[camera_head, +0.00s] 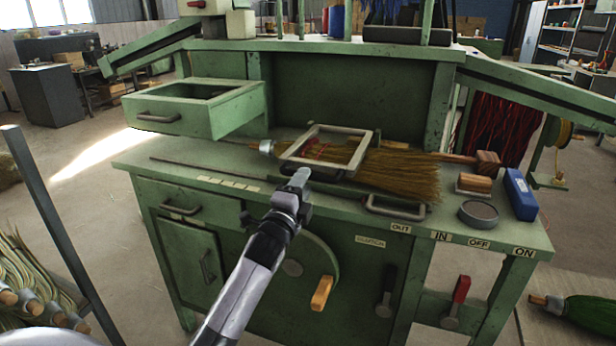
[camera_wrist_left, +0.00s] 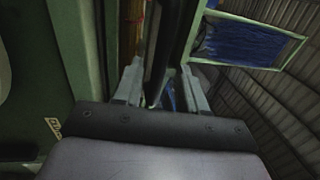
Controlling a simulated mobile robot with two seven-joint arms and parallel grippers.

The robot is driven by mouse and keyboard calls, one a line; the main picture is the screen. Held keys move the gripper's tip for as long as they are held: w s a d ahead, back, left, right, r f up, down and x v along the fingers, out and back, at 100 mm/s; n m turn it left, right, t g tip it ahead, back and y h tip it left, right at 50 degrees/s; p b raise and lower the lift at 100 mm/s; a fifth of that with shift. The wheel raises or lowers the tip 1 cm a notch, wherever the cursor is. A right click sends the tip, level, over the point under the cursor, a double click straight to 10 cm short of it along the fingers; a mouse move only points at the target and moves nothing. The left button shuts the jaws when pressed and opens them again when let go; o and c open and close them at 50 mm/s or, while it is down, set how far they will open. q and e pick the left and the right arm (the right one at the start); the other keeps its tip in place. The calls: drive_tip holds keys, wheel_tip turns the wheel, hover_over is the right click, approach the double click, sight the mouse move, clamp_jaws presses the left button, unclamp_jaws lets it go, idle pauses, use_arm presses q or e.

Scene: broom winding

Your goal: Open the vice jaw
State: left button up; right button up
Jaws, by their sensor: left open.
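A pale rectangular metal frame (camera_head: 362,152), which looks like the vice jaw, lies over a broom (camera_head: 405,172) on the green workbench. The broom's straw spreads to the right under the frame, and red strands show inside it. My left gripper (camera_head: 301,178) is at the bench's front edge, just in front of the frame's near left corner. In the left wrist view its two fingers (camera_wrist_left: 160,88) stand apart, with a dark bar showing between or behind them. I cannot tell whether they touch it. My right gripper is not in view.
An open green drawer (camera_head: 180,118) stands at the back left of the bench. A wooden block (camera_head: 474,183), a round dark tin (camera_head: 478,214) and a blue box (camera_head: 520,194) sit at the right. Levers, one orange-handled (camera_head: 322,293) and one red-handled (camera_head: 461,290), are on the front.

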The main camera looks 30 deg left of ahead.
use_arm(q)
drive_tip(key=shift+x, duration=1.85)
clamp_jaws()
